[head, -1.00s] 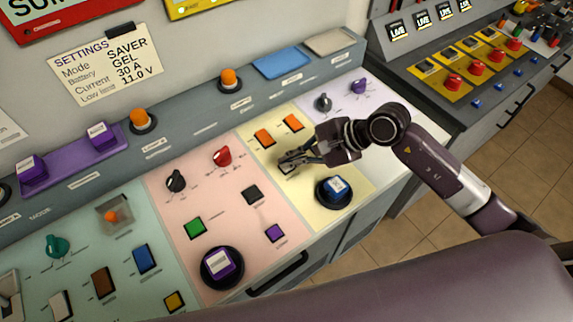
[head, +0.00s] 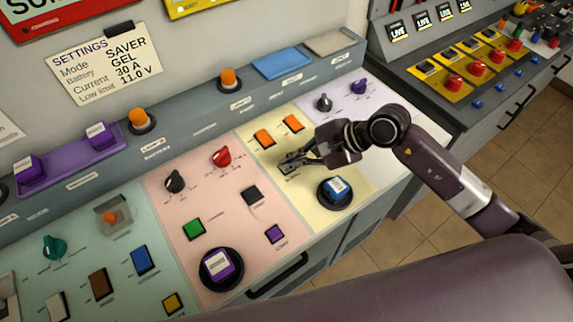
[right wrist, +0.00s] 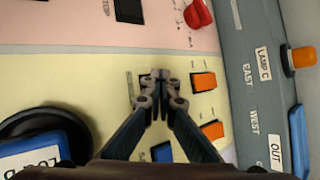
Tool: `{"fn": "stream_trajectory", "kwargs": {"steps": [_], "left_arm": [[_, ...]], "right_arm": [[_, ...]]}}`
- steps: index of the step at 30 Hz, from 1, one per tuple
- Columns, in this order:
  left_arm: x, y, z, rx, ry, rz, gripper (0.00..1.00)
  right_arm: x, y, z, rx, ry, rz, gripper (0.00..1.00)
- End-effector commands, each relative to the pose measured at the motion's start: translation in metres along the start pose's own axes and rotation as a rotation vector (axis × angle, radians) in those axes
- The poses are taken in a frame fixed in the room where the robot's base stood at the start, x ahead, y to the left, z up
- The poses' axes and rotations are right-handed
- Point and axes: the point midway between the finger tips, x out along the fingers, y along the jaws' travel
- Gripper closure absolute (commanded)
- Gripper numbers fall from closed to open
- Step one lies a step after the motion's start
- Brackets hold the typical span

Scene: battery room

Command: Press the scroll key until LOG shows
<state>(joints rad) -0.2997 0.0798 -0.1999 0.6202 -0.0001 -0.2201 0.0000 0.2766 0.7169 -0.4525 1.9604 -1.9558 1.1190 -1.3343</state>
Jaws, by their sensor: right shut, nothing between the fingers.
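My right gripper (head: 287,166) is shut and empty, its fingertips low over the yellow section (head: 352,166) of the sloping desk. In the right wrist view the fingertips (right wrist: 160,76) are together over a small dark key and its label, which they mostly hide. I cannot read that label or tell whether the tips touch the key. No LOG reading is visible. Several small screens (head: 423,21) on the far desk read LIVE. My left gripper is not in view.
Two orange keys (head: 264,137) lie beyond my right gripper. A blue block (head: 337,186) on a round dark base stands nearer, to its right. A blue key (right wrist: 162,152) shows beside the fingers. A black key (head: 253,195) sits on the pink section to the left.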

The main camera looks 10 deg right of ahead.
Motion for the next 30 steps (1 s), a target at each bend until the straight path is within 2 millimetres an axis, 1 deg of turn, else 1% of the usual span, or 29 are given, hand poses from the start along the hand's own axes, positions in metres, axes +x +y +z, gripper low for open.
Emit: {"fn": "stream_trajectory", "kwargs": {"steps": [10, 22, 30], "left_arm": [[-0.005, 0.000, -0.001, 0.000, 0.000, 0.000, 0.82], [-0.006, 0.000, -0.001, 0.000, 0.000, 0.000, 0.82], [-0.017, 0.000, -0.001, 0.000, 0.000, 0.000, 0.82]], "right_arm": [[-0.011, -0.008, 0.007, 0.000, 0.001, 0.002, 1.00], [-0.013, -0.009, 0.009, 0.000, 0.000, 0.001, 1.00], [-0.029, -0.021, 0.021, -0.002, 0.001, 0.000, 1.00]]}}
